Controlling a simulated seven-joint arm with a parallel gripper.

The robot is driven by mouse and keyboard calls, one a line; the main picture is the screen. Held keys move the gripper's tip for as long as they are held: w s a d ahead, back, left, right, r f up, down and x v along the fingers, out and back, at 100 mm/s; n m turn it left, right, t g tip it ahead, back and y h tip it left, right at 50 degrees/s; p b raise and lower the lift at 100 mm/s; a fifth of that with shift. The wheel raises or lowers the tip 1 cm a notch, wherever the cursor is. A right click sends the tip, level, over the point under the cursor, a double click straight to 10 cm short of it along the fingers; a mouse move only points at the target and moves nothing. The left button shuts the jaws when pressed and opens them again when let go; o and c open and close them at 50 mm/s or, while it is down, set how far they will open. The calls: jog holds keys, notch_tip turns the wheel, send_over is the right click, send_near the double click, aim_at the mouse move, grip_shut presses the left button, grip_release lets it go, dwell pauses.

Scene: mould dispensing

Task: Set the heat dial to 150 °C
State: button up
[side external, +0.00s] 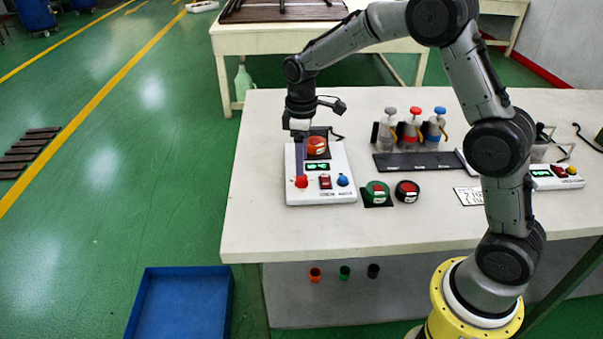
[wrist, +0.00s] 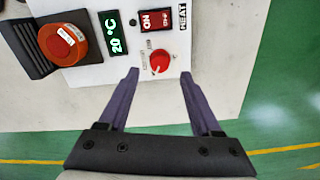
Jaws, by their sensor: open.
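The heat dial (wrist: 160,62) is a round red knob beside the HEAT label on a white control box. In the side external view the dial (side external: 301,181) is at the box's front left. The box's display (wrist: 116,32) reads 20 °C in green. Its red rocker switch (wrist: 155,20) shows ON. My gripper (wrist: 160,74) is open and empty, one purple finger to each side of the dial in the picture. Whether the fingertips reach down around the knob I cannot tell. In the side external view my gripper (side external: 300,173) points down over the dial and partly covers it.
An orange pot (side external: 316,145) sits on a black plate at the box's back. A blue knob (side external: 343,180) is at its front right. Green (side external: 377,190) and black (side external: 407,191) pots stand to the right. Three bottles (side external: 413,127) stand behind. The table's left edge is close.

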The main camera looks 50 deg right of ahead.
aim_at(302, 180)
jog(key=shift+f, duration=2.55)
grip_shut()
